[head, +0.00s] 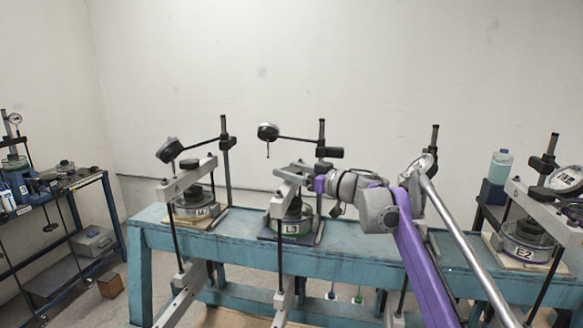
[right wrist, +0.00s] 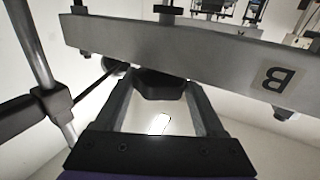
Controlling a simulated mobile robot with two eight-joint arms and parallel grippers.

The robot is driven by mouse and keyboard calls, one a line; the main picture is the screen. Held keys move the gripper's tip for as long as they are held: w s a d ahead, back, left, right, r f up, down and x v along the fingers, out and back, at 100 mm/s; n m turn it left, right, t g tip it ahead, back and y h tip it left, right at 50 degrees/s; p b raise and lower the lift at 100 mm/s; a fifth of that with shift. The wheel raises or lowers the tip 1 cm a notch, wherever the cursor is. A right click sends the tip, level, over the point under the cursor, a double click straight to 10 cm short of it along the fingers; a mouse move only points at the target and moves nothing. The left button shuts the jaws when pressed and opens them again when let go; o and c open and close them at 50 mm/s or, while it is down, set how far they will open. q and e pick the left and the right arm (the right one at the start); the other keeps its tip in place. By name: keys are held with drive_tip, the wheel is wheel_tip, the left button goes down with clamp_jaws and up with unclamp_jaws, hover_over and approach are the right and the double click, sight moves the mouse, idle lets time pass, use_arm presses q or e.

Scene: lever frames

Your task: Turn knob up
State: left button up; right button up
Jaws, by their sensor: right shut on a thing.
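The black knob (right wrist: 160,84) sits under a grey metal beam (right wrist: 190,42) marked with a letter B in the right wrist view. My right gripper (right wrist: 158,98) has one finger on each side of the knob and is shut on it. The knob is too small and too covered to make out there. My left gripper is not in view.
The frames stand on a blue-green bench (head: 350,262). An M-labelled frame (head: 190,190) stands to the left and an E2 frame (head: 528,238) to the right. A second bench (head: 65,183) stands far left.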

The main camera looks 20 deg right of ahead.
sight(291, 169)
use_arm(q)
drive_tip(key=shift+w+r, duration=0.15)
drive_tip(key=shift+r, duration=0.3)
use_arm(e)
drive_tip(key=shift+r+n+g+y, duration=0.1)
drive_tip(key=shift+n+g+y, duration=0.25)
drive_tip(key=shift+y, duration=0.25)
drive_tip(key=o, duration=1.4)
drive_tip(key=shift+c, duration=0.2)
wheel_tip(291, 169, up, 10)
drive_tip(key=p, duration=0.3)
drive_tip(key=shift+w, duration=0.1)
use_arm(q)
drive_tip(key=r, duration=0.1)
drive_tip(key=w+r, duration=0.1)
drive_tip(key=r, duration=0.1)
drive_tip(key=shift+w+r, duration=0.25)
